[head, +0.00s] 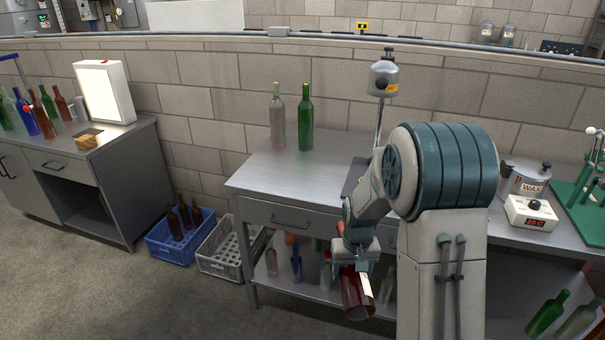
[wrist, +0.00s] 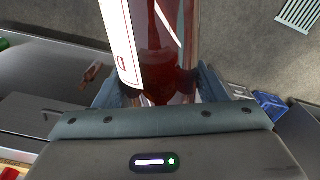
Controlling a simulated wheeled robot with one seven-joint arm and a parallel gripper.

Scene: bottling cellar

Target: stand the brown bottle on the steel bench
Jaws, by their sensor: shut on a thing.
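The brown bottle (head: 352,288) is dark red-brown with a white label. My gripper (head: 358,262) is shut around it and holds it tilted in front of the steel bench (head: 262,175), with its wide base toward the floor. Its neck is hidden behind my gripper in the head view. In the wrist view the bottle (wrist: 165,45) lies between the two fingers, label at its left side. The bench top carries a clear bottle (head: 277,118) and a green bottle (head: 305,120) standing near the wall. The bench front left is bare.
A lamp (head: 384,78) on a pole rises from the bench, and a wax pot (head: 525,178) stands to the right. Bottles stand on the lower shelf (head: 285,287). A blue crate (head: 168,252) and a grey crate (head: 215,267) sit on the floor at left.

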